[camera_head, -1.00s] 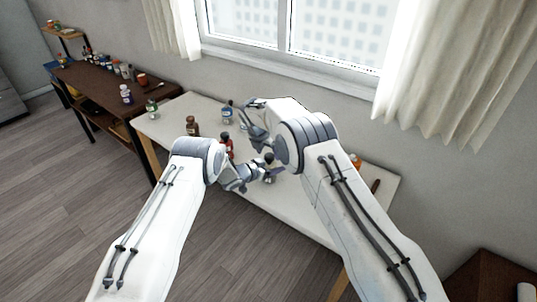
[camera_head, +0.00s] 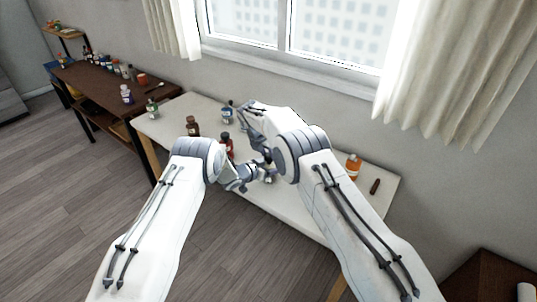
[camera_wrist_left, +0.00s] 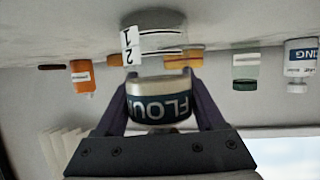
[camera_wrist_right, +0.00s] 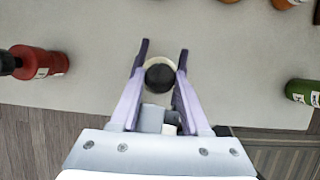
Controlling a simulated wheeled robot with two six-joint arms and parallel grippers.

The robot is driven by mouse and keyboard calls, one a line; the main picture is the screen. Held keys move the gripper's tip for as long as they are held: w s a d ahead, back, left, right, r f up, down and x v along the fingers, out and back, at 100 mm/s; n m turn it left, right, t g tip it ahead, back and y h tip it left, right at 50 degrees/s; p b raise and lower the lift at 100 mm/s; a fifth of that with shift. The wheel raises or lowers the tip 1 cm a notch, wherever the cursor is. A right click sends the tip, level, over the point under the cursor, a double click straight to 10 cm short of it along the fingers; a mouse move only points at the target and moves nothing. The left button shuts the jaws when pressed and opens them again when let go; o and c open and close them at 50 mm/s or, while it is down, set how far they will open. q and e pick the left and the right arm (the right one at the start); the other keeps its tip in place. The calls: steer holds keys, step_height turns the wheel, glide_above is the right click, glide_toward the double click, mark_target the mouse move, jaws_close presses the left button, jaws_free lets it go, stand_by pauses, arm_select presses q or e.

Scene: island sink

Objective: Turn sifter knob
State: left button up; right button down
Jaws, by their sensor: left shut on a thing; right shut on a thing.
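My left gripper (camera_wrist_left: 160,100) is shut on the flour sifter (camera_wrist_left: 160,112), a dark-blue body with a pale rim and FLOUR lettering. A clear container with a 1–2 scale (camera_wrist_left: 155,42) shows beyond it, near the table; whether they touch is unclear. My right gripper (camera_wrist_right: 160,68) reaches down from above, with its fingers either side of a round black knob (camera_wrist_right: 160,77) over a pale ring, and is shut on it. In the head view, my left gripper (camera_head: 258,176) and right gripper (camera_head: 266,158) are close together over the table, and my arms hide most of the sifter.
The white table (camera_head: 290,207) holds a red bottle (camera_head: 227,144), a brown bottle (camera_head: 192,127), a blue-labelled jar (camera_head: 228,115), an orange bottle (camera_head: 353,167) and a dark stick-like item (camera_head: 375,186). A brown desk (camera_head: 95,85) with several bottles stands at left.

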steer(key=shift+m+h, duration=0.3)
steer(key=shift+m, duration=0.5)
steer(key=shift+c, duration=1.8)
jaws_free()
steer(key=v, duration=1.2)
steer(key=shift+w+r, duration=0.1)
steer(key=shift+w, duration=0.1)
